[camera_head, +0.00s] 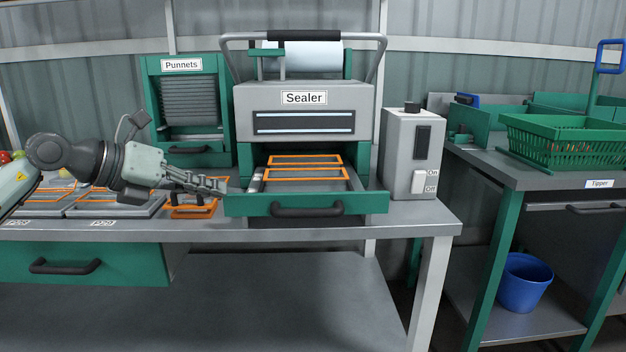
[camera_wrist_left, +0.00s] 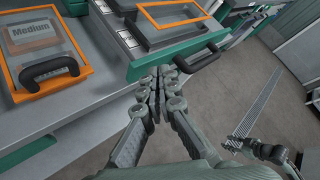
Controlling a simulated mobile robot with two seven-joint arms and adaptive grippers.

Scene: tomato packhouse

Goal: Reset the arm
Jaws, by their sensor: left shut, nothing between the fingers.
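My left gripper (camera_head: 222,187) comes in from the left at bench height in the head view. Its fingers are together with nothing between them. The fingertips are beside the left front corner of the sealer's (camera_head: 303,120) open green drawer (camera_head: 243,206); I cannot tell whether they touch it. In the left wrist view the shut fingers (camera_wrist_left: 158,78) point at the drawer front (camera_wrist_left: 165,63), left of its black handle (camera_wrist_left: 203,58). My right gripper is not in the head view; part of an arm that may be mine shows at the lower right of the wrist view.
An orange-framed tool marked Medium (camera_wrist_left: 48,48) lies on the bench left of the drawer. The green Punnets dispenser (camera_head: 187,105) stands behind my arm. A grey switch box (camera_head: 408,150) stands right of the sealer. A green basket (camera_head: 560,140) and blue bucket (camera_head: 523,283) are at right.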

